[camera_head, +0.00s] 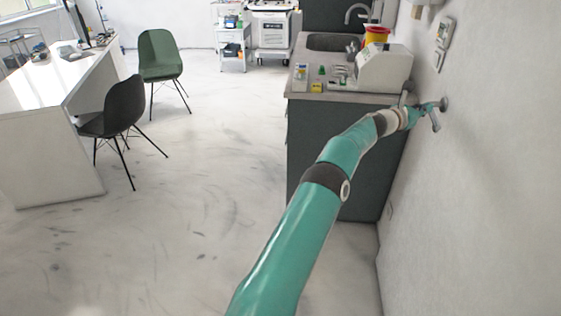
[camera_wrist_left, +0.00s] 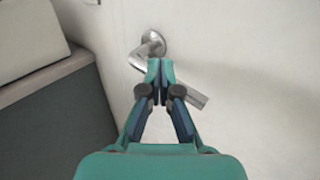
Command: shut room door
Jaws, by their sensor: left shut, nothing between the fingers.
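The room door (camera_head: 480,190) shows as a pale flat surface along the right side of the head view; it also fills much of the left wrist view (camera_wrist_left: 250,50). Its metal handle (camera_head: 436,121) has a round base and a lever; the wrist view shows the round base (camera_wrist_left: 154,41) and the lever end (camera_wrist_left: 196,98). My left gripper (camera_head: 431,107) is at the handle, its teal fingertips (camera_wrist_left: 160,69) together in front of the lever and hiding its middle part. It is shut with nothing between the fingers. I cannot tell whether the fingertips touch the lever. My right gripper is not in view.
A dark cabinet (camera_head: 304,135) with a sink and a white device (camera_head: 384,70) stands close beside the door surface. A black chair (camera_head: 112,110), a green chair (camera_head: 160,55) and a white desk (camera_head: 45,130) are at left. The floor between is clear.

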